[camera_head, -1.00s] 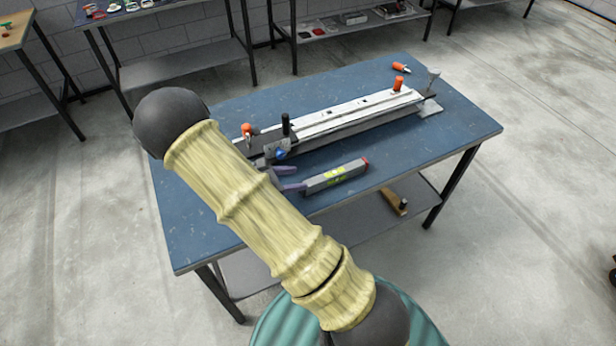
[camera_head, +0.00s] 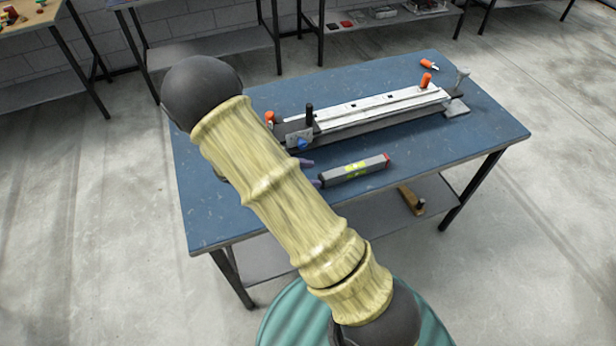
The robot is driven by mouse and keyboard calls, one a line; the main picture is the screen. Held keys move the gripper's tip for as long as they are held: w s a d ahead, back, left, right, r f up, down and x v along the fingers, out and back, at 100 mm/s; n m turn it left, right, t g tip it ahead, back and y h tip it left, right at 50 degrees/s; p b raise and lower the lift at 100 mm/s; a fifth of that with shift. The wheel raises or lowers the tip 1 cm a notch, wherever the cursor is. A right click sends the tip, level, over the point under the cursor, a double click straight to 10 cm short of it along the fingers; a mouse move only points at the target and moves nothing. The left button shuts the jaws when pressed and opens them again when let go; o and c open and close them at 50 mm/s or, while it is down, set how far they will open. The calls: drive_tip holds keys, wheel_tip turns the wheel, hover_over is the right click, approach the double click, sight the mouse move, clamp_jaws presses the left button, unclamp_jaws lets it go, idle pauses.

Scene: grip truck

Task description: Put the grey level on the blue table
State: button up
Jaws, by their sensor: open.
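The grey level (camera_head: 342,174), with yellow-green marks and a red end, lies on the blue table (camera_head: 235,215) near its front edge. My gripper (camera_head: 311,173) shows only as two purple fingertips at the level's left end. The fingertips are apart and open, with nothing held between them. The rest of the gripper is hidden behind my arm. I cannot tell whether a fingertip still touches the level.
A long pale metal rail fixture (camera_head: 370,108) with orange handles stands behind the level. An orange-handled tool (camera_head: 429,65) lies at the back right. A brown wooden tool (camera_head: 411,200) is on the lower shelf. The table's right front is clear.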

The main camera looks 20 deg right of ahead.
drive_tip(key=s+a+r+m+t+y, duration=0.3)
drive_tip(key=s+r+m+y, duration=0.7)
drive_tip(key=m, duration=0.7)
drive_tip(key=shift+s+r+y, duration=0.35)
drive_tip(key=shift+s+y, duration=0.3)
drive_tip(key=shift+y, duration=0.55)
